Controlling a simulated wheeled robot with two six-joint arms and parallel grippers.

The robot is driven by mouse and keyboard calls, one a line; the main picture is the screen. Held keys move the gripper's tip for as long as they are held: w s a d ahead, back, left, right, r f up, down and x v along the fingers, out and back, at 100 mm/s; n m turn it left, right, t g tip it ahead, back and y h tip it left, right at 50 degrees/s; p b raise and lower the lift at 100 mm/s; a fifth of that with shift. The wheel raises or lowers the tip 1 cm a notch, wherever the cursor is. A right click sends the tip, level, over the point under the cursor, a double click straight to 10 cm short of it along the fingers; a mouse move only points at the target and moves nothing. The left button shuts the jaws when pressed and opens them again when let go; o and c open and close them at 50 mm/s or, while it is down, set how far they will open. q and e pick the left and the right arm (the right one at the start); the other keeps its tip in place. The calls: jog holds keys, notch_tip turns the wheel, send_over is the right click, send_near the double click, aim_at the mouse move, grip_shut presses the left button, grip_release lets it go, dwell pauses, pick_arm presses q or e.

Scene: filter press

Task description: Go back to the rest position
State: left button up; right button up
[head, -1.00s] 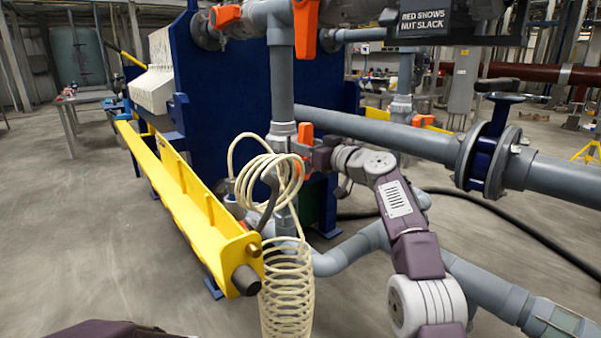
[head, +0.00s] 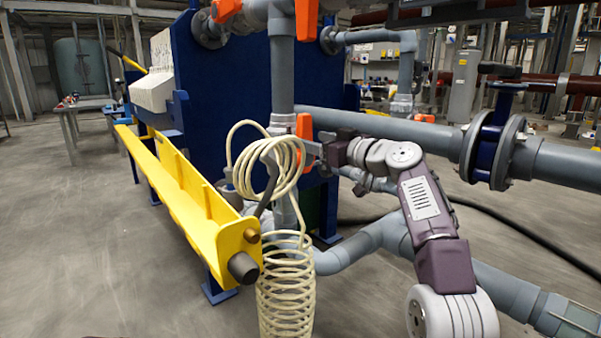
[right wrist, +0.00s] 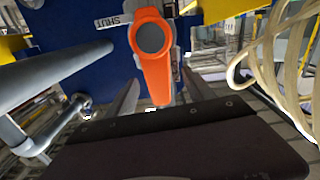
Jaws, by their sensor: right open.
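My right gripper (head: 316,150) is open at the upright grey pipe in the head view. Its fingers also show in the right wrist view (right wrist: 156,95), on either side of the lower end of an orange valve handle (right wrist: 150,45). I cannot tell whether they touch it. The handle hangs down, with a label reading SHUT beside it; it shows partly in the head view (head: 304,128). My left gripper is not in view.
A coiled cream hose (head: 285,285) hangs just left of my right arm. A yellow beam (head: 180,205) and the blue press frame (head: 230,90) stand to the left. Grey pipes (head: 400,133) run behind and right of my arm. Floor at the left is open.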

jog(key=s+r+p, duration=0.4)
jog(key=r, duration=0.3)
jog(key=s+d+f+m+g+h+p, duration=0.2)
jog(key=s+f+g+h+p, duration=0.15)
jog(key=f, duration=0.75)
jog(key=s+d+f+m+g+h+p, duration=0.2)
jog(key=s+f+h, duration=0.15)
jog(key=f, duration=0.75)
jog(key=s+d+f+m+g+h, duration=0.2)
jog(key=s+d+f+g, duration=0.25)
jog(key=s+f, duration=0.85)
jog(key=s+d+f+m+g+h, duration=0.25)
jog(key=s+d+f, duration=0.35)
jog(key=s+f, duration=0.75)
pick_arm(q)
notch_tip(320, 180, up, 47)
jog(key=p, duration=3.9)
pick_arm(e)
notch_tip(320, 180, up, 40)
jog(key=s, duration=0.1)
jog(key=shift+a, duration=0.25)
jog(key=shift+m, duration=0.25)
